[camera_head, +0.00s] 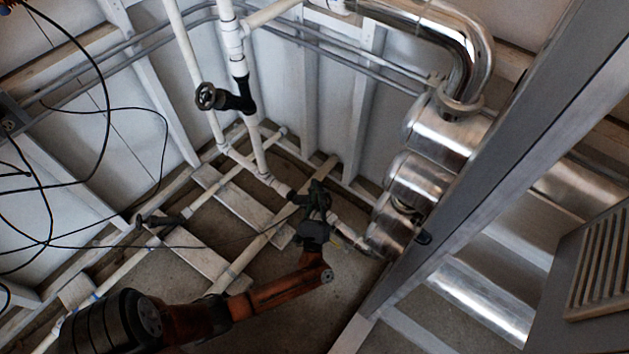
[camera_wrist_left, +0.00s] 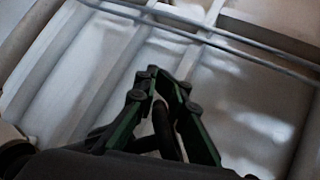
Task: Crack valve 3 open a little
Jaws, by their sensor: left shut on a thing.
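My left gripper (camera_head: 316,196) reaches down to the white pipe run near the floor, left of the silver cylinders. In the left wrist view its green-and-black fingers (camera_wrist_left: 160,85) are closed around a dark, bar-like valve handle (camera_wrist_left: 163,130). The gripper hides most of that valve in the head view. A second valve with a round black handwheel (camera_head: 207,96) sits on the upright white pipe. A third dark valve (camera_head: 150,220) sits on the low pipe at the left. I see no numbers on the valves. My right gripper is not in view.
Shiny silver cylinders (camera_head: 420,180) and a grey metal beam (camera_head: 480,165) stand just right of the left gripper. Black cables (camera_head: 100,110) hang at the left. White pipes (camera_head: 185,75) run up the wall. The concrete floor below is mostly open.

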